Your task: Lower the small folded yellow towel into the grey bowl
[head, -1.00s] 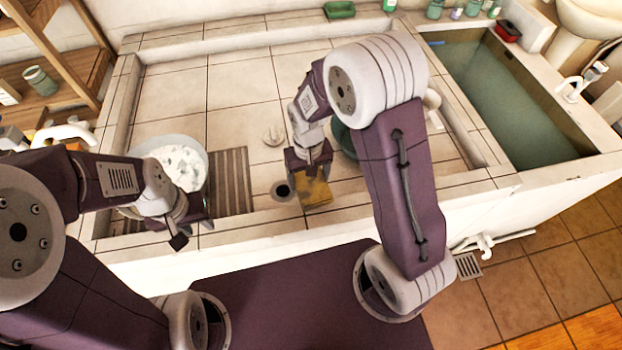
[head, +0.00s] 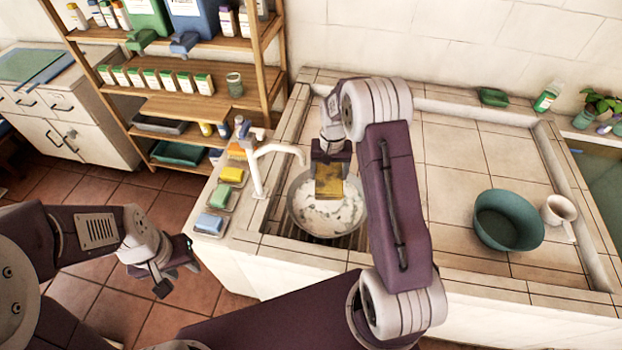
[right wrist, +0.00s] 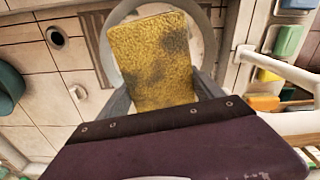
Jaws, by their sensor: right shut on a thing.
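The small folded yellow towel (head: 329,187), with dark stains, is shut in my right gripper (head: 330,166). It also shows in the right wrist view (right wrist: 152,60), between the fingers. The grey bowl (head: 297,217) stands in the washbasin and holds white, foamy suds. The towel is over the bowl in the head view and covers part of its far side; how high it hangs is hard to tell. The bowl's rim (right wrist: 216,30) shows behind the towel in the right wrist view. My left gripper (head: 178,277) is open and empty, left of the basin.
A white tap (head: 262,170) arches close to the bowl's left. Yellow and blue blocks (head: 211,223) lie on the left ledge. A teal bowl (head: 508,220) and a white mug (head: 558,210) stand at right.

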